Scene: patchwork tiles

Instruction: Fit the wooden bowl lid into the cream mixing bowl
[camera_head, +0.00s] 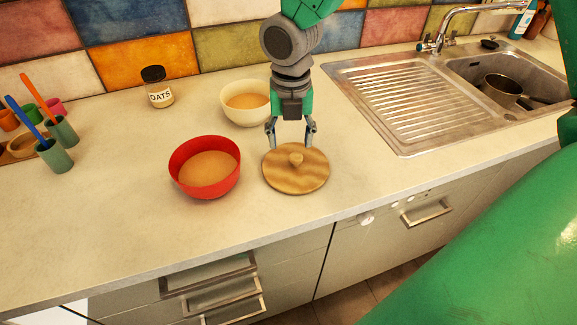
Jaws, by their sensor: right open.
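The round wooden bowl lid (310,178) lies flat on the counter with its small knob up. The cream mixing bowl (238,116) stands upright behind and left of the lid, with no lid on it and a tan inside. My right gripper (291,140) points down at the lid's back edge, just behind the knob. Its two fingers are spread and nothing is between them. I cannot tell how high the fingertips are above the lid. My left gripper is out of view.
A red bowl (206,192) stands close left of the lid. An oats jar (158,94) stands at the back. Cups with utensils (56,155) are at the far left. A steel sink (385,105) is at the right. The front-left counter is clear.

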